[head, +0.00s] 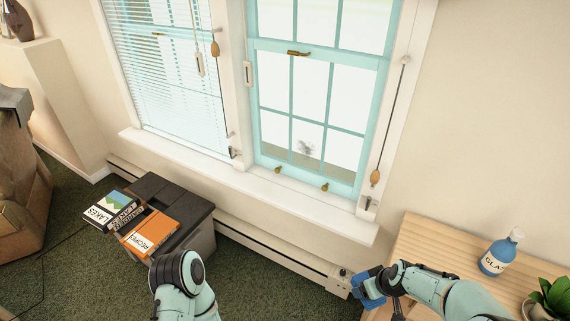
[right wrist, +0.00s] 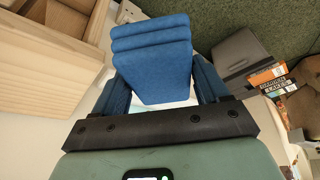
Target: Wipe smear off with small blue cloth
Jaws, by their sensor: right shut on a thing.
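The small blue cloth (head: 368,285) is in my right gripper (head: 378,281), near the left end of the wooden table. In the right wrist view the folded blue cloth (right wrist: 153,60) fills the space in front of the gripper's black bar, and the fingertips are hard to make out. A faint grey smear-like mark (head: 305,149) shows low on the right window's glass; I cannot tell for sure that it is on the pane. The cloth is well apart from it. My left arm shows at the bottom of the head view, but its gripper is not visible.
The wooden table (head: 440,245) holds a blue spray bottle (head: 497,254) and a potted plant (head: 556,296). A white sill (head: 270,192) juts out below the window (head: 310,95).

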